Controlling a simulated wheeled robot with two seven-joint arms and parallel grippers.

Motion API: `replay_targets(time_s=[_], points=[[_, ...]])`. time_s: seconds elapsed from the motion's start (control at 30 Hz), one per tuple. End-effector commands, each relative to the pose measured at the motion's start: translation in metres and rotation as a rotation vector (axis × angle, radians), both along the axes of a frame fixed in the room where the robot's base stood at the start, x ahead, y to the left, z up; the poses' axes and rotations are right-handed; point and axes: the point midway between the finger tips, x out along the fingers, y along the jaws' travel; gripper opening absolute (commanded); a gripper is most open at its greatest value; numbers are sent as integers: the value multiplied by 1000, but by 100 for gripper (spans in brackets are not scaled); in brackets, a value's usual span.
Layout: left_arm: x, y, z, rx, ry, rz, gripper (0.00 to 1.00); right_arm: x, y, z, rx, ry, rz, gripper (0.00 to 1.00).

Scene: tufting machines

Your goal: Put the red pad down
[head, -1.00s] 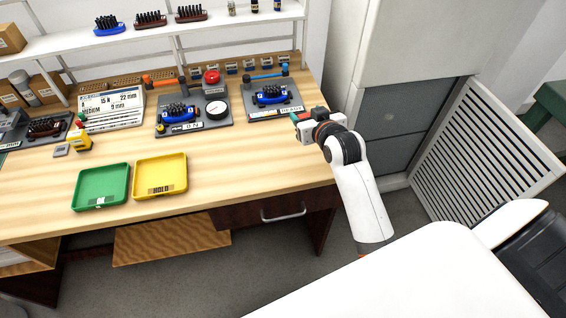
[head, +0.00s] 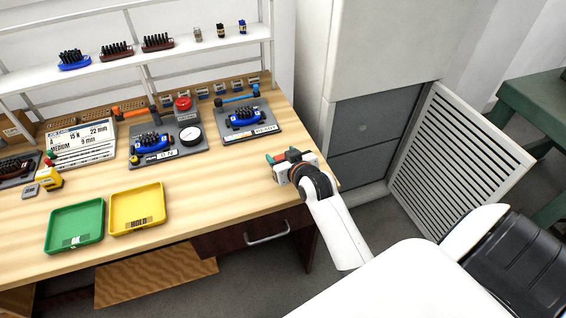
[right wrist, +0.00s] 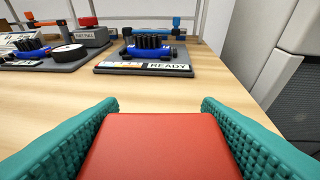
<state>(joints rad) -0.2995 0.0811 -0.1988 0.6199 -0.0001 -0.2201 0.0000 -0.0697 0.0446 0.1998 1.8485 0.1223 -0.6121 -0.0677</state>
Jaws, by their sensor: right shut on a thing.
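The red pad (right wrist: 160,145) lies between the two teal fingers of my right gripper (right wrist: 160,118) in the right wrist view. In the head view the right gripper (head: 281,157) is over the bench's right end, with a bit of the red pad (head: 292,154) showing. It is nearer the front than the grey READY mat (head: 264,132), which also shows ahead in the right wrist view (right wrist: 180,71). I cannot tell whether the pad touches the bench top. My left gripper is not in view.
A blue tufting machine (head: 243,119) stands on the READY mat. A second grey mat (head: 190,148) holds another machine and a round dial. Green (head: 75,226) and yellow (head: 137,208) trays lie at the front left. Bare wood (head: 225,180) lies between yellow tray and gripper.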

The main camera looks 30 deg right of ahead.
Motion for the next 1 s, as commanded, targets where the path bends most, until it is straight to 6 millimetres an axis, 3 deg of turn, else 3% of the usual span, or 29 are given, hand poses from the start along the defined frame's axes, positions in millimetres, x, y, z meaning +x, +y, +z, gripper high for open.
replay_targets(time_s=[0.2,0.57,0.6,0.7,1.0], points=[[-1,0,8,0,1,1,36,0,0,-22,0,1,0,37],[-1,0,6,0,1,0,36,0,0,-27,0,0,0,37],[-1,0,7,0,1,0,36,0,0,-26,0,-1,0,66],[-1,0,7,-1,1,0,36,0,0,-26,0,0,0,81],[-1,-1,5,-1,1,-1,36,0,0,-26,0,-1,0,81]])
